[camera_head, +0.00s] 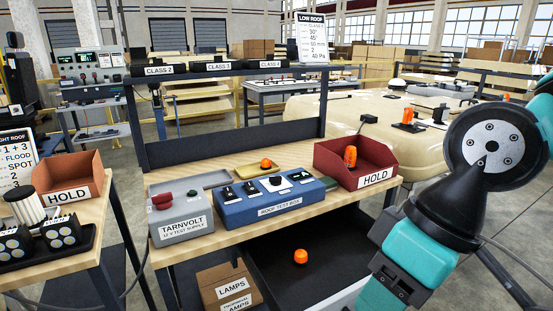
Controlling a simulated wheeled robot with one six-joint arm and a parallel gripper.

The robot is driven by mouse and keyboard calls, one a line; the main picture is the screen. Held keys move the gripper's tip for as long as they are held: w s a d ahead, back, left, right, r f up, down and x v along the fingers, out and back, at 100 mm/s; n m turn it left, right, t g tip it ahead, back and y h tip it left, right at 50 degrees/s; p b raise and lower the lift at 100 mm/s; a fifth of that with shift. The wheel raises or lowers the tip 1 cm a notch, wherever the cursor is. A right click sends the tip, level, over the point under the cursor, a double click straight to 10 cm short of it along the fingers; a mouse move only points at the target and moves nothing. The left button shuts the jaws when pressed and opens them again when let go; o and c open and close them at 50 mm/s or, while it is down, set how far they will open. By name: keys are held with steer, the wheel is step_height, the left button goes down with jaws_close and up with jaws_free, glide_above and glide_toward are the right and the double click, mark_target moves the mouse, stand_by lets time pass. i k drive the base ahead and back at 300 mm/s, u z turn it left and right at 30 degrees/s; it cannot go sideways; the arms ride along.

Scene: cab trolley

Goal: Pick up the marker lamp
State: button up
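Several small orange lamps are in view, and I cannot tell which one is the marker lamp. A round orange lamp (266,163) sits on the bench behind the blue roof test box (268,201), by a shallow tan tray. A taller orange lamp (350,156) stands in the red HOLD bin (331,168). Another round orange lamp (300,257) is on the dark lower shelf. An orange lamp (407,115) is on the cream roof panel at the back right. My teal and black arm fills the right side, apart from the lamps; its gripper is not in view.
The grey TARNVOLT supply (181,216) stands left of the test box. A LAMPS carton (228,287) is below the bench. A second bench at left holds another HOLD bin (68,181) and work lights (35,238). A dark rail frame rises behind the bench.

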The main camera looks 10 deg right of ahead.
mark_target(265, 164)
steer(key=z, duration=1.6)
steer(key=i, duration=3.3)
steer(key=u, duration=4.4)
steer(key=i, duration=0.5)
steer(key=z, duration=0.15)
